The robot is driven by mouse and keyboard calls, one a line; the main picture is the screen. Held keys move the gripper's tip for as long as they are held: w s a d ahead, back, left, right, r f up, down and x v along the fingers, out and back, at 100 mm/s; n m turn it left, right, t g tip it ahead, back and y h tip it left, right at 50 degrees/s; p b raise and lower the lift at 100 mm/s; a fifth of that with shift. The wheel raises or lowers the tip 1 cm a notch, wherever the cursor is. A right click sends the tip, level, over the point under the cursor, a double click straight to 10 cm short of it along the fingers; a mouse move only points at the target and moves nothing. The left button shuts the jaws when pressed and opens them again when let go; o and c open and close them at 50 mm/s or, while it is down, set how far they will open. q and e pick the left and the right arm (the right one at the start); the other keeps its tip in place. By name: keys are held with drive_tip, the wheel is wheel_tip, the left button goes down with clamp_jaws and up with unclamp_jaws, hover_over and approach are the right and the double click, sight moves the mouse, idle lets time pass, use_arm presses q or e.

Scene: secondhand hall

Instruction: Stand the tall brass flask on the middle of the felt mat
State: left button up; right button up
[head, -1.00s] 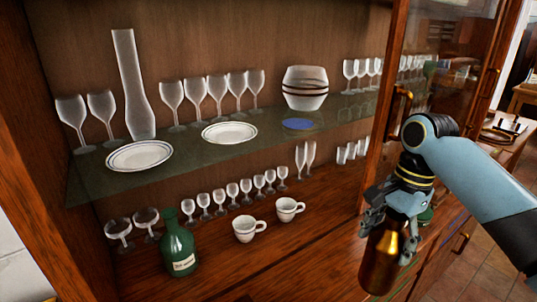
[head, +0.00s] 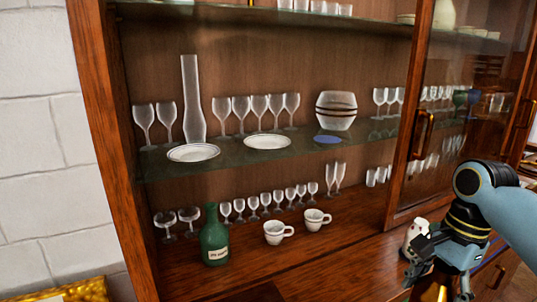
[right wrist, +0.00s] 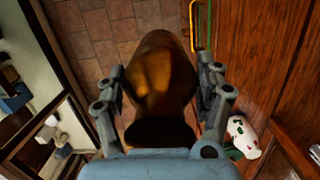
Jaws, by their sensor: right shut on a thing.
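The brass flask (head: 427,291) is held by my right gripper (head: 436,272) at the lower right, in front of the cabinet; its lower part is cut off by the picture edge. In the right wrist view the flask (right wrist: 160,78) sits between both fingers, which close on its sides. A flat blue disc, which looks like the felt mat (head: 327,140), lies on the glass middle shelf (head: 230,163), up and left of my right gripper. Nothing stands on it. My left gripper is not in view.
A banded glass bowl (head: 336,111) stands just behind the mat, a white plate (head: 267,142) to its left. Stemmed glasses (head: 380,98) stand to its right. The sliding glass door (head: 455,110) has a handle (head: 423,135). A white spotted object (right wrist: 243,137) is near the gripper.

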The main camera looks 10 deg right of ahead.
wheel_tip(320, 180, down, 17)
drive_tip(key=b, duration=1.6)
drive_tip(key=shift+s+f, duration=0.2)
drive_tip(key=shift+s, duration=0.15)
